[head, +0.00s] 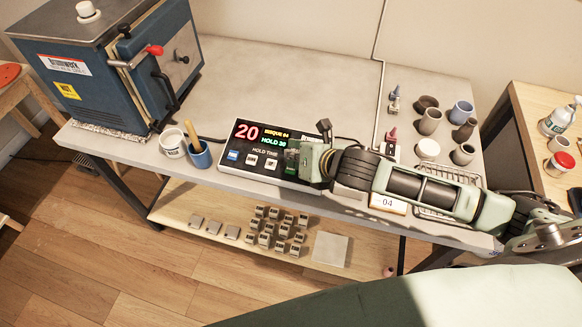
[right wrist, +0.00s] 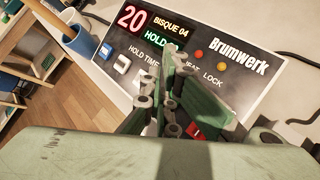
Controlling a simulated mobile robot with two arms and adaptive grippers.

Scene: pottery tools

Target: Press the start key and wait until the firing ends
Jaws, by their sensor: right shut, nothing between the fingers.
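The controller panel (head: 228,175) lies on the grey bench, right of the blue kiln (head: 110,75). Its display (head: 262,135) reads 20 in red, BISQUE 04 in yellow and HOLD 30 in green. My right gripper (head: 294,158) is shut and empty over the panel's right part. In the right wrist view its fingertips (right wrist: 168,88) are close over the panel face; I cannot tell whether they touch it. A red key (right wrist: 195,131) shows partly behind the fingers. I cannot make out the start key; the gripper covers part of the key row. My left gripper is not in view.
A white tub (head: 173,143) and a blue cup (head: 199,155) with a wooden-handled tool stand left of the panel. Several small pots (head: 430,121) stand at the bench's right. A lower shelf (head: 181,212) holds several small blocks.

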